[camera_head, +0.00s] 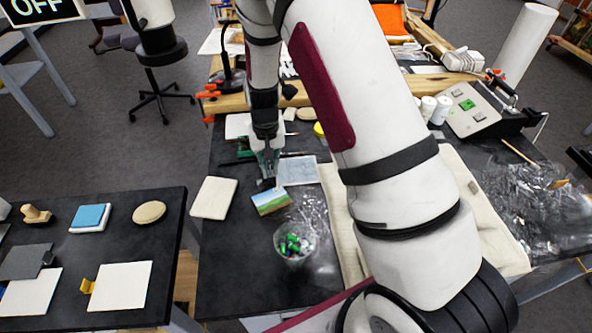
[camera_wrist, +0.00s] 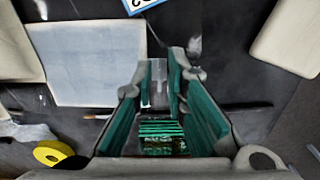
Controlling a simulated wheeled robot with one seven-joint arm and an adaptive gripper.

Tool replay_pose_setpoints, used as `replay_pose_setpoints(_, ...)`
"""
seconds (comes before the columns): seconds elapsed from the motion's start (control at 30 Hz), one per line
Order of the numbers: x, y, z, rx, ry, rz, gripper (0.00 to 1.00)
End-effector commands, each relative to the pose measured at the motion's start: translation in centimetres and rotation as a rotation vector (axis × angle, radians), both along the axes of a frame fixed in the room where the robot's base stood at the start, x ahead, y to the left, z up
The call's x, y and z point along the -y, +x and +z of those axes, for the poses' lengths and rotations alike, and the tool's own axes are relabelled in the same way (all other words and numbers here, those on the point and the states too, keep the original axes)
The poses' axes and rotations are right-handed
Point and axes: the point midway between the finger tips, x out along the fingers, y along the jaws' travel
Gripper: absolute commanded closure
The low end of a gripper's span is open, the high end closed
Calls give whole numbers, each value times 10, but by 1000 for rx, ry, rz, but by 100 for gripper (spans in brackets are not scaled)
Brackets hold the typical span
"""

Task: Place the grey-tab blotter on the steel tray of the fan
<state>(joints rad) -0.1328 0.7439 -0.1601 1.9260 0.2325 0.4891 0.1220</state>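A dark grey flat piece (camera_head: 25,262) lies on the left table with a small grey tab (camera_head: 47,258) at its right edge; I cannot tell for sure which piece the tab belongs to. A white blotter (camera_head: 30,295) lies in front of it, cut by the picture edge. My gripper (camera_head: 268,182) points down over the dark middle table, far right of the blotters. In the wrist view its green-lined fingers (camera_wrist: 162,80) stand apart, with nothing held between them.
Near my gripper lie a cream pad (camera_head: 214,198), a pale sheet (camera_head: 297,170) and a small picture card (camera_head: 271,201). A clear cup (camera_head: 294,242) holds green pieces. A blue pad (camera_head: 90,217) and round disc (camera_head: 149,212) lie on the left table. A gap separates the tables.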

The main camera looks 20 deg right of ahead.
Motion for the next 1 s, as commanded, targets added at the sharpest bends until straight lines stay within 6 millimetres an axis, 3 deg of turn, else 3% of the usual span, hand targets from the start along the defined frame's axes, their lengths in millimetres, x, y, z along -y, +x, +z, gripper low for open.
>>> replay_pose_setpoints(0.33,0,0,-11,1,0,0,87)
replay_pose_setpoints(0.43,0,0,-11,0,0,0,100)
replay_pose_setpoints(1.0,0,1,-3,0,0,0,100)
